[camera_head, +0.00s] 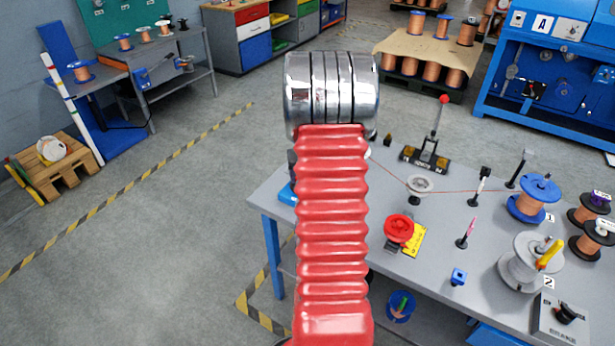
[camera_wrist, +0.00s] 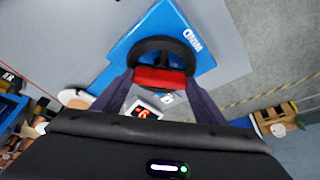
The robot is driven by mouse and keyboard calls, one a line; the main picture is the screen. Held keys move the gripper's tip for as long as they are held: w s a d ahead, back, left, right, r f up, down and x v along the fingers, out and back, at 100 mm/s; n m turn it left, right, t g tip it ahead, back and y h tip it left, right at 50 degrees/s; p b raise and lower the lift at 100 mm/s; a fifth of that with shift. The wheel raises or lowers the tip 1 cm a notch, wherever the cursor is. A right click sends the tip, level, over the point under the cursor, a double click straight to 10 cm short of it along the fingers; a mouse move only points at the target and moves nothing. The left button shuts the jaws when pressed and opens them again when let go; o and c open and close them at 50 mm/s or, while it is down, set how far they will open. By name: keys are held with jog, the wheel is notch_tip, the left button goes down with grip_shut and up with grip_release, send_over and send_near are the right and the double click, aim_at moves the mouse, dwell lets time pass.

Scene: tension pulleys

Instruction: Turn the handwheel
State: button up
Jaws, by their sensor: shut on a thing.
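The black round handwheel (camera_wrist: 160,44) sits on a blue base (camera_wrist: 205,50) lettered "WIND" in the wrist view. A red block (camera_wrist: 150,80) shows at the wheel's near edge; I cannot tell whether it is the wheel's grip. My gripper (camera_wrist: 161,76) has its two dark fingers on either side of the red block and is shut on it. In the head view my red ribbed arm hides the wheel and gripper. A blue edge, probably of the same base, shows just left of the arm (camera_head: 288,194).
The grey bench (camera_head: 440,285) carries a red knob (camera_head: 398,228) on a yellow plate, a small pulley (camera_head: 420,185), a red-topped lever (camera_head: 437,125) and spools (camera_head: 535,195) at right. A thin red line crosses the bench. Open floor (camera_head: 150,250) lies left.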

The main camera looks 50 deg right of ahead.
dwell(0.5)
jog(key=o, duration=1.1)
jog(key=shift+c, duration=0.2)
jog(key=shift+r, duration=0.1)
jog(key=v, duration=1.3)
jog(key=shift+a+r, duration=0.2)
jog(key=shift+m, duration=0.3)
